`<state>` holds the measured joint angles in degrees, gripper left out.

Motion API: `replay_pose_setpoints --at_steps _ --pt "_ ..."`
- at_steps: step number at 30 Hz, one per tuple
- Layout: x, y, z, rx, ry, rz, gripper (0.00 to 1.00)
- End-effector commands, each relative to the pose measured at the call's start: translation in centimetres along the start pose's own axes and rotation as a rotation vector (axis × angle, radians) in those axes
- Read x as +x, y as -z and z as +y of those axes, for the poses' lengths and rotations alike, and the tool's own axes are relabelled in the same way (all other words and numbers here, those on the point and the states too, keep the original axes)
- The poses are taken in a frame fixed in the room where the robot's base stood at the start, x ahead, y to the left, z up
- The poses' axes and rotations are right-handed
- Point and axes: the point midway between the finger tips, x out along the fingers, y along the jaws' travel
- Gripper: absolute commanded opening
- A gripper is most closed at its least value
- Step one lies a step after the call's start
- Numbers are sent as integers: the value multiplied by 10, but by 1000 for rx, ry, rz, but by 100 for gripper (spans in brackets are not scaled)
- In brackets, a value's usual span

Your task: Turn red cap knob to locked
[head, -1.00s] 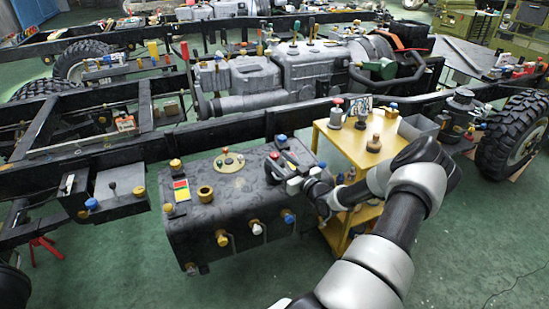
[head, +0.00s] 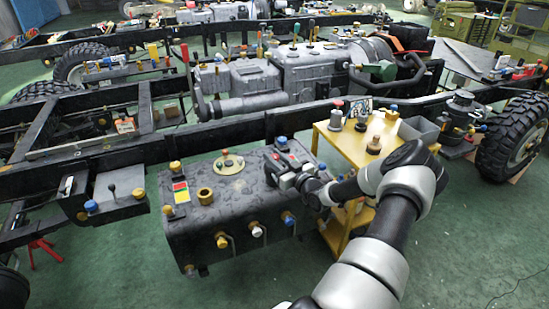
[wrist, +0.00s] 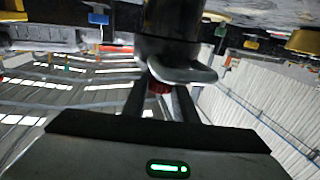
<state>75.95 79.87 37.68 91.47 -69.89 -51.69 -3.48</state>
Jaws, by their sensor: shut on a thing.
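The red cap knob shows as a small red patch (wrist: 157,87) between my fingers in the wrist view, below a dark cylinder and a grey curved flange. Most of it is hidden. My gripper (wrist: 158,100) is shut on it, with one finger on each side. In the head view my gripper (head: 278,168) is at the right end of the dark tank's top (head: 232,203). A bit of red shows at its fingertips there. The knob's turn angle and any locked mark cannot be read.
A round yellowish cap (head: 229,162), a brass cup (head: 205,195) and a red-yellow-green label (head: 181,191) are on the tank top. A yellow cart (head: 345,150) is to the right. The dark chassis rail runs behind.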

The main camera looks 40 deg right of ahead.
Motion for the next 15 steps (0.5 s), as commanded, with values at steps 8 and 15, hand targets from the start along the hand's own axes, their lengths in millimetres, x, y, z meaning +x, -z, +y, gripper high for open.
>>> replay_pose_setpoints --at_steps 8,15 --pt "0 1 -2 2 -77 -1 3" --pt "1 2 -4 2 -252 -2 3"
